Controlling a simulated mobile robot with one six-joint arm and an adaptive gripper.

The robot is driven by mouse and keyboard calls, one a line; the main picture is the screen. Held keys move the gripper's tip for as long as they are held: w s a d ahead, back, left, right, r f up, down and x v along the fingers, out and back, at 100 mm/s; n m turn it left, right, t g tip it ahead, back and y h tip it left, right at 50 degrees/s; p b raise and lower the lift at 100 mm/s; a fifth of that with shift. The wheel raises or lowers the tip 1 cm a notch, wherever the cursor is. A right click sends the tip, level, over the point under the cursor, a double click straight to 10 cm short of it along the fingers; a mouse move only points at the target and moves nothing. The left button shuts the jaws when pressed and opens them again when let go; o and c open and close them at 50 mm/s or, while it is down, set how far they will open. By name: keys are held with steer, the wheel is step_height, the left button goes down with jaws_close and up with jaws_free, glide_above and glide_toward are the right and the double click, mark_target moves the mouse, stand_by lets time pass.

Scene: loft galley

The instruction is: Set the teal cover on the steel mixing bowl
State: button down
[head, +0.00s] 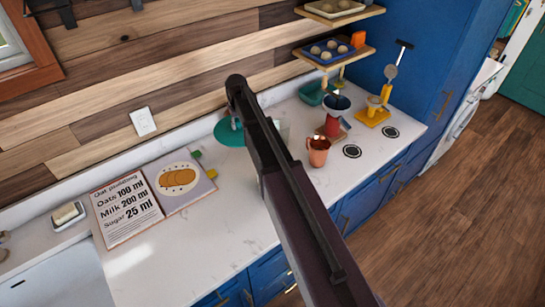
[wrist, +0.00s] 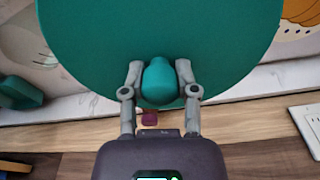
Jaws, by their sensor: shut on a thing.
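The teal cover (wrist: 160,28) is a flat round disc with a rounded knob (wrist: 158,82). My gripper (wrist: 160,75) is shut on the knob, one finger on each side. In the head view the cover (head: 226,133) shows left of my arm, near the wall over the back of the counter, and my arm hides part of it. My gripper's fingers are hidden in the head view. I cannot make out the steel mixing bowl; a small pale grey patch shows just right of my arm, but I cannot tell what it is.
An open recipe book (head: 128,208) lies on the white counter (head: 215,235). A copper mug (head: 318,151), a red-based scale (head: 333,124) and a yellow stand (head: 372,115) are on the right. Shelves (head: 335,52) hang above. The counter front between book and mug looks clear.

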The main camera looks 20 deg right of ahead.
step_height(320, 180, down, 4)
steer(key=b, duration=0.3)
steer(key=shift+f+b, duration=0.1)
steer(key=shift+b, duration=0.25)
